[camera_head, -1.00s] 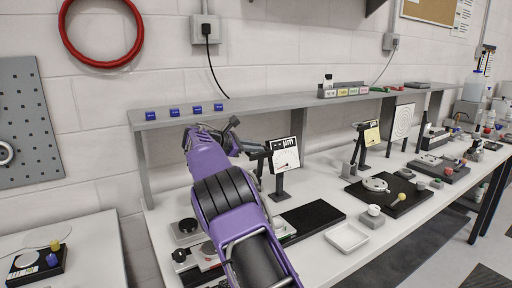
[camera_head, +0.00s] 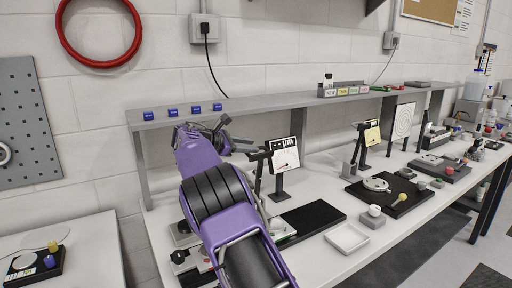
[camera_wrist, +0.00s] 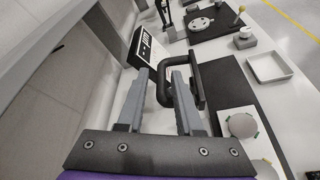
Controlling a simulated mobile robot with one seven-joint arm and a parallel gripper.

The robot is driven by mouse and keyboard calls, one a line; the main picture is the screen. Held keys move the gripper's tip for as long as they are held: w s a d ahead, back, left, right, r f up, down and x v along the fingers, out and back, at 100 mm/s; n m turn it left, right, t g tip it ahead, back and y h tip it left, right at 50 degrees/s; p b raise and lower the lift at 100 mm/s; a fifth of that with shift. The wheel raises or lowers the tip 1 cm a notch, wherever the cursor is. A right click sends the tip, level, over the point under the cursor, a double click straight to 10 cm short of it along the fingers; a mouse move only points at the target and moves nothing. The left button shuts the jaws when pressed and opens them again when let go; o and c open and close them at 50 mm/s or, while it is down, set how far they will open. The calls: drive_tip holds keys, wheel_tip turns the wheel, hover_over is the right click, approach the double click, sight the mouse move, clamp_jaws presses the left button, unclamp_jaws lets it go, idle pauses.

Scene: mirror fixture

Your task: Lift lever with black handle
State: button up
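A black looped handle (camera_wrist: 201,82) shows in the wrist view, just at my gripper's fingers. My gripper (camera_wrist: 160,76) has two grey fingers standing apart. One bar of the handle lies between them, nearer the right finger, and the right finger reaches into the loop. A gap shows on the left side of the bar, and I cannot tell whether either finger touches it. In the head view my purple arm reaches over the bench, and the handle is not clearly seen there.
A display sign (camera_head: 285,155) on a stand is close beside the gripper; it also shows in the wrist view (camera_wrist: 141,42). A black mat (camera_head: 312,218), a white tray (camera_head: 347,238) and a round dial plate (camera_head: 376,185) lie to the right. A shelf (camera_head: 300,97) runs above the bench.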

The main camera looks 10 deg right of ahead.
drive_tip(key=v, duration=1.5)
drive_tip(key=shift+w, duration=0.2)
